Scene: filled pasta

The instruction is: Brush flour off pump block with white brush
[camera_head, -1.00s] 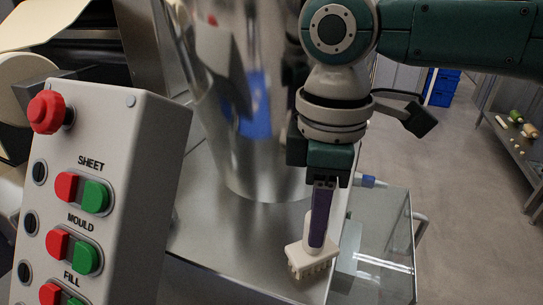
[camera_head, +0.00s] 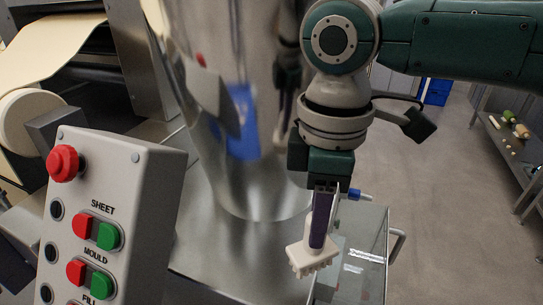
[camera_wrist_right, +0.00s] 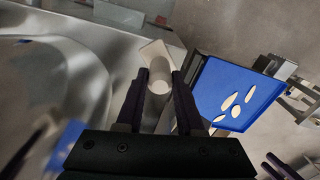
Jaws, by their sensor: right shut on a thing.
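My right gripper (camera_head: 318,235) has purple fingers pointing down and is shut on the white brush (camera_head: 313,262). The brush hangs head-down with its bristle tufts low, in front of the steel hopper (camera_head: 235,150) and over the right edge of the steel top (camera_head: 225,270). I cannot tell whether the bristles touch anything. In the right wrist view the pale brush (camera_wrist_right: 158,52) sits between the two fingers (camera_wrist_right: 159,88). I cannot pick out the pump block or any flour with certainty.
A control panel (camera_head: 120,175) with red and green buttons stands at left. A clear-walled box (camera_head: 365,255) adjoins the steel top at right. A blue tray (camera_wrist_right: 222,92) with pale pieces shows in the wrist view. Open floor (camera_head: 440,210) lies at right.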

